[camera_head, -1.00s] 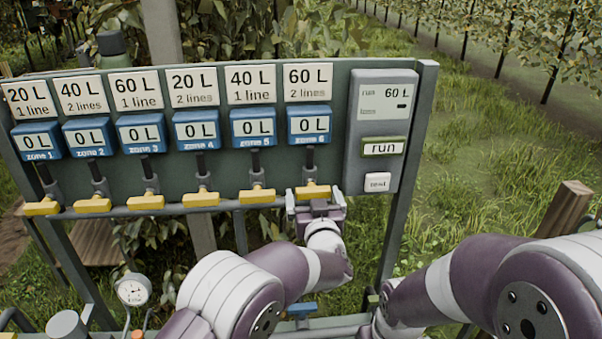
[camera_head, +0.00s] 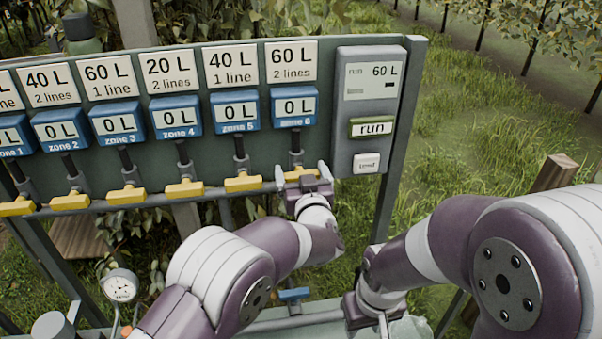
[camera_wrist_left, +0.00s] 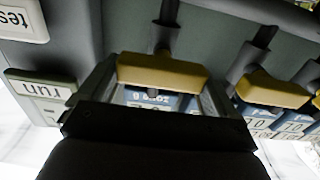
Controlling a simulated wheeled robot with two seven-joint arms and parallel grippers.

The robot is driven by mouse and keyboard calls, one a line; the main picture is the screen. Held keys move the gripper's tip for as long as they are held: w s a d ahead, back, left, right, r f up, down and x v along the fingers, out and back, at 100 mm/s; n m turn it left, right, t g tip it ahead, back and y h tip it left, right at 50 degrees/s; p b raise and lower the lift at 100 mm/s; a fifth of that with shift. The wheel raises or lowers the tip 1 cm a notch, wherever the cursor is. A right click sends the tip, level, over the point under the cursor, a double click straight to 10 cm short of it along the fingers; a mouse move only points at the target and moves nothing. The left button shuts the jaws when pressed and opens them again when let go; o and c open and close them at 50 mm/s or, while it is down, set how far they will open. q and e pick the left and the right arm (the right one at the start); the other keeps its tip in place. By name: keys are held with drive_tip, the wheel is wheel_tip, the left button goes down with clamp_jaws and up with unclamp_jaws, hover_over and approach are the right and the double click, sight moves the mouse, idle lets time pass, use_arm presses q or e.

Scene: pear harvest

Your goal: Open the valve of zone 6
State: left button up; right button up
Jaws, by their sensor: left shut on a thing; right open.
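The zone 6 valve has a yellow handle (camera_head: 298,174) under the blue zone 6 counter (camera_head: 294,107), which reads 0 L. My left gripper (camera_head: 303,182) is shut on this handle and hides much of it. In the left wrist view the yellow handle (camera_wrist_left: 162,74) lies crosswise between the two fingers, below a dark stem. The zone 6 label is upside down behind it. The card above zone 6 (camera_head: 291,61) reads 60 L, 2 lines. My right gripper (camera_head: 362,312) is low at the bottom centre, open, away from the valves.
The zone 5 handle (camera_head: 243,184) sits close to the left of my left gripper; more yellow handles line the pipe. A control box with a run button (camera_head: 371,128) and a smaller button (camera_head: 367,163) is at the right. A pressure gauge (camera_head: 121,287) stands lower left.

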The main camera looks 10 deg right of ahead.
use_arm(q)
drive_tip(key=shift+f+n+b, duration=0.2)
drive_tip(key=shift+n+b, duration=0.3)
drive_tip(key=shift+b, duration=0.2)
drive_tip(key=n+b, duration=0.8)
drive_tip(key=b, duration=0.1)
drive_tip(key=a+f+n+b, duration=0.1)
drive_tip(key=n+b, duration=0.7)
drive_tip(key=shift+a, duration=0.1)
drive_tip(key=shift+r+n+b, duration=0.1)
drive_tip(key=shift+n+b, duration=0.25)
drive_tip(key=shift+n, duration=0.15)
drive_tip(key=shift+r, duration=0.1)
drive_tip(key=o, duration=0.7)
drive_tip(key=shift+w, duration=0.1)
drive_tip(key=shift+s, duration=0.5)
drive_tip(key=s+b, duration=0.2)
drive_tip(key=s, duration=0.9)
drive_tip(key=shift+s, duration=0.35)
